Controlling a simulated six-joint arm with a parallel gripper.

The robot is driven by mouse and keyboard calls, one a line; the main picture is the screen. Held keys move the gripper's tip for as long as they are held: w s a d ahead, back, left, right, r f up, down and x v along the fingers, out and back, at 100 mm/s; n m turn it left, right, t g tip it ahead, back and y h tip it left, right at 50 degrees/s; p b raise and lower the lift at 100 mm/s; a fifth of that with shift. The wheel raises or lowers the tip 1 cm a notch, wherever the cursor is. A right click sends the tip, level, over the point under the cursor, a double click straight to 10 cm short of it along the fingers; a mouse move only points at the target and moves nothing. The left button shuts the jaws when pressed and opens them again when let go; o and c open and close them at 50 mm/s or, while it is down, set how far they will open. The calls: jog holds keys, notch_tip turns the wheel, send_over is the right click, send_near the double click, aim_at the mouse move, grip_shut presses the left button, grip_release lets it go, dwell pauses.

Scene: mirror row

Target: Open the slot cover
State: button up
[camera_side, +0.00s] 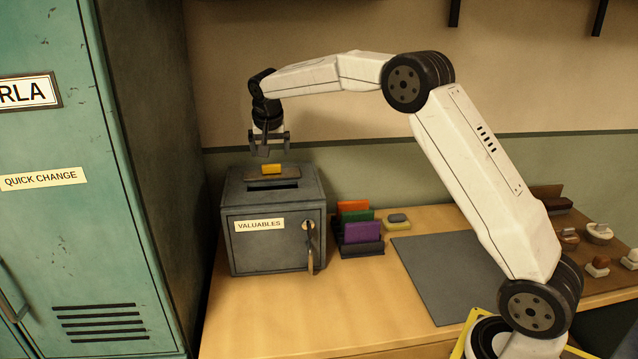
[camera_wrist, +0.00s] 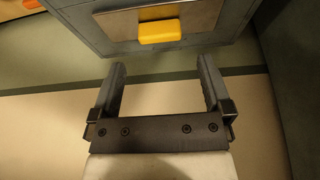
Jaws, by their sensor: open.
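The grey metal safe box (camera_side: 243,245), labelled "VALUABLES", stands on the desk at the left. On its top lies the slot cover, a flat plate with a yellow knob (camera_side: 271,169). A dark slot opening (camera_side: 288,186) shows just in front of the plate. In the wrist view the yellow knob (camera_wrist: 160,31) stands on the shiny cover plate (camera_wrist: 118,24), beyond the fingertips. My gripper (camera_side: 269,147) hangs above the box top, pointing down, with a gap to the knob. Its fingers (camera_wrist: 162,65) are spread apart with nothing between them.
A tall green locker (camera_side: 95,240) stands close on the left. A key with a tag (camera_side: 309,250) hangs at the box front. Right of the box are a rack with coloured cards (camera_side: 362,233), a small grey-yellow item (camera_side: 397,219) and a grey mat (camera_side: 440,265). The wall is behind.

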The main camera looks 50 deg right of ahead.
jog(key=shift+v, duration=1.2)
jog(key=s+a+f+n+y, duration=0.1)
jog(key=s+a+f+n, duration=0.2)
jog(key=s, duration=0.7)
jog(key=s+a+f+n+y, duration=0.1)
jog(key=s+a+f+n, duration=0.2)
jog(key=s, duration=0.8)
jog(key=s+a+f+n+y, duration=0.1)
jog(key=s+a+f+n, duration=0.2)
jog(key=s+a+f, duration=0.3)
jog(key=s+f, duration=0.4)
jog(key=shift+s+a+g, duration=0.2)
jog(key=shift+a+g, duration=0.05)
jog(key=shift+g, duration=0.05)
